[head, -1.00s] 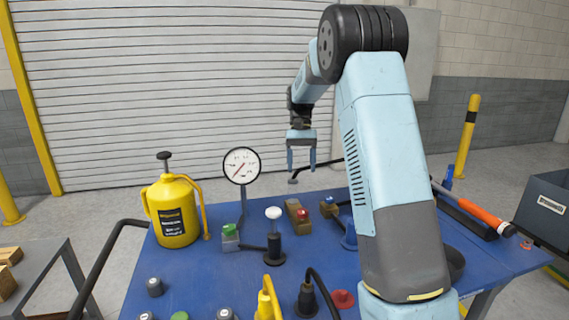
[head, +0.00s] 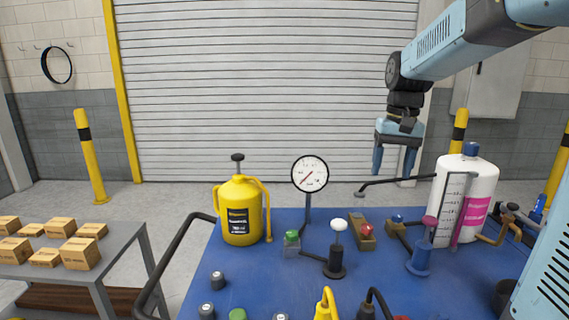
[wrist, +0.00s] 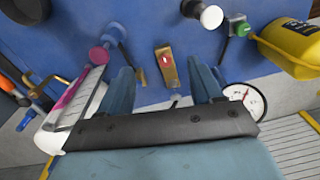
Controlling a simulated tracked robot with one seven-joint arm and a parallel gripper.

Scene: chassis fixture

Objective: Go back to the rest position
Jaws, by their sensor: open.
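My gripper (head: 395,160) hangs above the far right part of the blue table, fingers pointing down, in the head view. It is open, with nothing between its fingers. In the wrist view its two blue fingers (wrist: 163,92) stand apart, and a brass block with a red top (wrist: 164,68) shows beyond the gap. My arm reaches in from the right edge of the head view.
The blue table (head: 270,270) carries a yellow canister (head: 240,212), a round gauge (head: 310,174), a white-knobbed post (head: 338,245) and a white bottle with a pink label (head: 470,200). A grey bench with several cardboard boxes (head: 80,252) stands left. A shutter (head: 260,90) closes the back.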

